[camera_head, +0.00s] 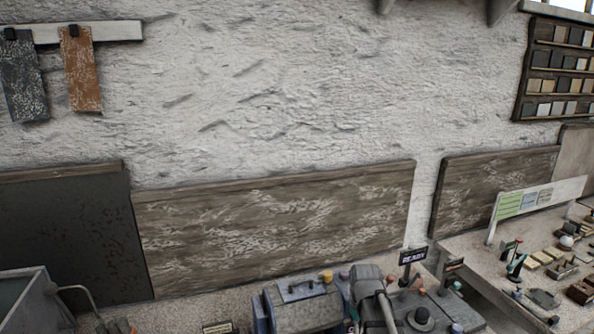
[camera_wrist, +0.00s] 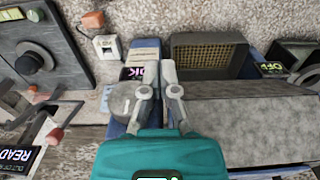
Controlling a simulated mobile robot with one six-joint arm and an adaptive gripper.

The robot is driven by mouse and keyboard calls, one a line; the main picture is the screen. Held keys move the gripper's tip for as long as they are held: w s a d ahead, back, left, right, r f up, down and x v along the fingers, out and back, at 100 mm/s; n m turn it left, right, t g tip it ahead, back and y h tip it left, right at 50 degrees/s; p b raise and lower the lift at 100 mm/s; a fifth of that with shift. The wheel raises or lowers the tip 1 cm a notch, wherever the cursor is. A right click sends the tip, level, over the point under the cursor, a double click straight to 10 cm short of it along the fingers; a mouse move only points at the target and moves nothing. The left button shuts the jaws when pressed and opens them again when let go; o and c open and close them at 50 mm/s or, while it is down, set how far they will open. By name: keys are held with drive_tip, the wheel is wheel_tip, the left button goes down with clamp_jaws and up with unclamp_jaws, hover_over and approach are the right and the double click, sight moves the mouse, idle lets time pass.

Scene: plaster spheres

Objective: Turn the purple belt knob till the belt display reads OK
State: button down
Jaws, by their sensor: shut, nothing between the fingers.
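My gripper (camera_wrist: 159,90) is in the lower middle of the wrist view, with a teal body and two grey fingers close together and nothing between them. A small dark display (camera_wrist: 150,74) just behind the fingertips shows letters that look like OK, upside down and partly covered by a finger. I cannot tell for sure that it is the belt display. A rounded grey knob-like part (camera_wrist: 121,98) sits just left of the fingers. No clearly purple knob shows; it may be hidden behind the fingers. In the head view I cannot make out the gripper.
A grey block (camera_wrist: 245,125) lies right of the gripper, with a mesh-fronted box (camera_wrist: 208,55) beyond. The head view shows the machine (camera_head: 300,306) against a rough wall.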

drive_tip(key=s+f+m+b, duration=0.3)
drive_tip(key=s+f+b, duration=0.2)
drive_tip(key=s, duration=0.5)
wheel_tip(320, 180, down, 2)
drive_tip(key=shift+s+a+f+m, duration=0.1)
drive_tip(key=shift+s+a+m, duration=0.15)
drive_tip(key=shift+s+m, duration=0.05)
